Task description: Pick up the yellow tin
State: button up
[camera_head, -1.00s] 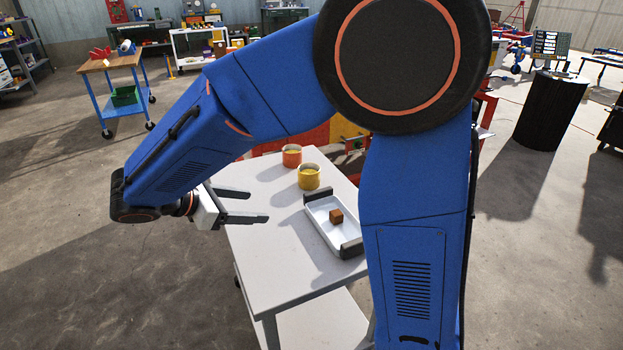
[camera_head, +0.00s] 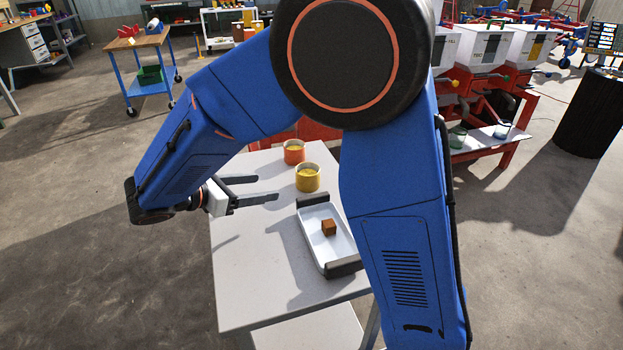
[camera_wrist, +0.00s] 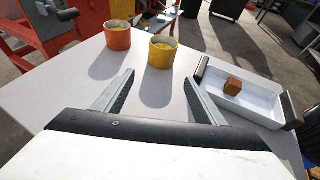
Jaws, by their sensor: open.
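The yellow tin (camera_head: 307,180) stands upright on the white table (camera_head: 250,300), beside an orange-red tin (camera_head: 294,152). My gripper (camera_head: 266,188) is open and empty, to the left of the yellow tin, with its fingers pointing right over the table. In the wrist view the yellow tin (camera_wrist: 161,54) stands beyond the fingertips of my gripper (camera_wrist: 158,76), roughly in line with the gap between them and apart from them. The orange-red tin (camera_wrist: 118,38) is just to its left there.
A white tray (camera_head: 315,254) with dark handles holds a brown cube (camera_head: 328,228) and lies nearer than the tins. A red machine bench (camera_head: 490,150) with glass jars stands at the right. A wooden-topped blue cart (camera_head: 140,50) is at the back left.

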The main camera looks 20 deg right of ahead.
send_near(299, 183)
jog(key=x, duration=0.5)
jog(key=shift+w+f, duration=0.1)
jog(key=shift+w, duration=0.15)
jog(key=shift+s+x, duration=0.2)
jog(key=shift+x, duration=2.45)
jog(key=shift+d, duration=0.1)
jog(key=c, duration=0.9)
